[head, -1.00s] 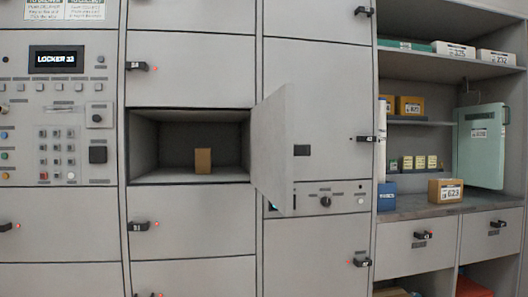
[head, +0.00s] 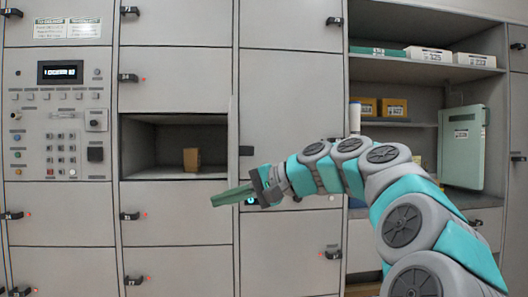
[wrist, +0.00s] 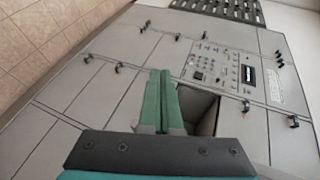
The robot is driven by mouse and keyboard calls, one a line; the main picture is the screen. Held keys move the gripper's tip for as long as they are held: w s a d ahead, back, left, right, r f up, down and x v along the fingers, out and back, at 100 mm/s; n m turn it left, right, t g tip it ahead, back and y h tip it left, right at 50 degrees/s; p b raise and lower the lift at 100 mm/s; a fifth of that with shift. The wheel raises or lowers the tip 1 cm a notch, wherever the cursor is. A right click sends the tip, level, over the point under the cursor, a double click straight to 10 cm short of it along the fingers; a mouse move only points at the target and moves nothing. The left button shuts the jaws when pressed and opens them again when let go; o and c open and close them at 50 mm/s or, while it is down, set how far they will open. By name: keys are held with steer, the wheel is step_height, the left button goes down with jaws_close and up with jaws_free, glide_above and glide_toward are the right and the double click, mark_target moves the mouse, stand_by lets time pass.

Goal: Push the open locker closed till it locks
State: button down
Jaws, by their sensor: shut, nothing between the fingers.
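The open locker (head: 165,180) is a dark compartment in the grey locker wall. A small brown box (head: 191,158) stands inside it. Its grey door (head: 233,140), hinged on the right, sticks out and shows almost edge-on in the head view. My gripper (head: 218,201) has its green fingers together, pointing left at the lower right corner of the opening, by the door's lower end. I cannot tell whether they touch the door. In the wrist view my gripper (wrist: 158,75) is shut and empty, and the open locker (wrist: 198,108) lies just right of the fingers.
A control panel (head: 60,115) with a lit display and buttons is on the left. Shut lockers with black handles surround the opening. On the right are shelves (head: 420,70) with boxes and a pale green panel (head: 461,147). My arm covers part of the shelves.

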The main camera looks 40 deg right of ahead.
mark_target(238, 149)
steer(key=s+d+r+m+t+h, duration=0.1)
steer(key=s+d+r+m+t, duration=0.15)
steer(key=d, duration=0.45)
steer(key=s+d+r+m+t+h, duration=0.1)
steer(key=s+d+r, duration=0.25)
steer(key=d, duration=0.35)
steer(key=s+d+r+m+t+h, duration=0.1)
steer(key=s+d+r+t+h, duration=0.1)
steer(key=d+r, duration=0.35)
steer(key=a+f+x, duration=0.1)
steer(key=a+x, duration=0.1)
steer(key=x, duration=1)
steer(key=shift+s+a+f, duration=0.2)
steer(key=shift+s+f, duration=0.1)
steer(key=shift+a, duration=0.1)
